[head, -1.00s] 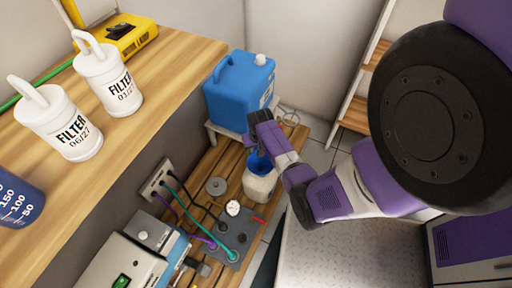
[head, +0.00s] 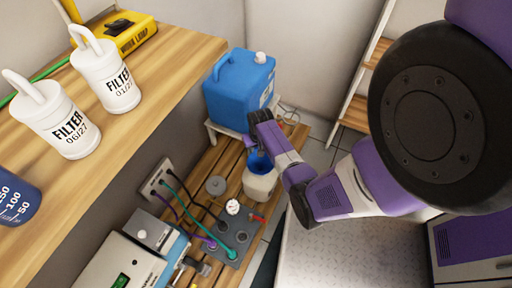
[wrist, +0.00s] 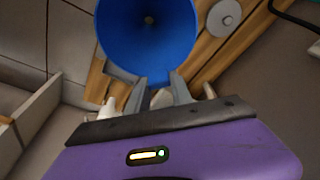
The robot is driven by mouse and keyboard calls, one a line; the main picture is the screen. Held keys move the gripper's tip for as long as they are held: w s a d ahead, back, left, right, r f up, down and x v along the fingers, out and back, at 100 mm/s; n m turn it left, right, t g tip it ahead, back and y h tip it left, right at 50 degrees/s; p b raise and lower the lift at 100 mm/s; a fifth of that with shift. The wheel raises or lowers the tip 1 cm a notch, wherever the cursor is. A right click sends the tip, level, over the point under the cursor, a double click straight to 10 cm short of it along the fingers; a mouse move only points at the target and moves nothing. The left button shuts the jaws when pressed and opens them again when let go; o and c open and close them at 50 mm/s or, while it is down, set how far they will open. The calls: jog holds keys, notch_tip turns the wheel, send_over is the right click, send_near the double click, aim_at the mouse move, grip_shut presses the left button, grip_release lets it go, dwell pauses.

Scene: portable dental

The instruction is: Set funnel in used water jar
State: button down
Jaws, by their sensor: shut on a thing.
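The blue funnel (wrist: 148,35) fills the top middle of the wrist view, its wide mouth facing the camera. My gripper (wrist: 158,88) is shut on the funnel's near edge. In the head view the funnel (head: 259,162) shows as a blue patch below my gripper (head: 257,149), at the top of the whitish used water jar (head: 260,184). The jar stands on the low slatted wooden bench. My gripper and the funnel hide the jar's mouth, so I cannot tell whether the spout is inside it or above it.
A blue jerrycan (head: 239,90) stands just behind the jar. A grey round lid (head: 215,186) lies left of the jar. A grey panel with a gauge (head: 233,208) and cables is in front. Two filter canisters (head: 106,77) stand on the upper wooden counter (head: 150,110).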

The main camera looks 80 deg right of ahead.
jog(key=shift+f, duration=0.25)
dwell(0.3)
jog(key=c, duration=1.1)
grip_release()
jog(key=shift+o, duration=0.2)
jog(key=p+v, duration=0.3)
jog(key=v, duration=0.4)
jog(key=shift+r, duration=0.35)
jog(key=shift+a, duration=0.1)
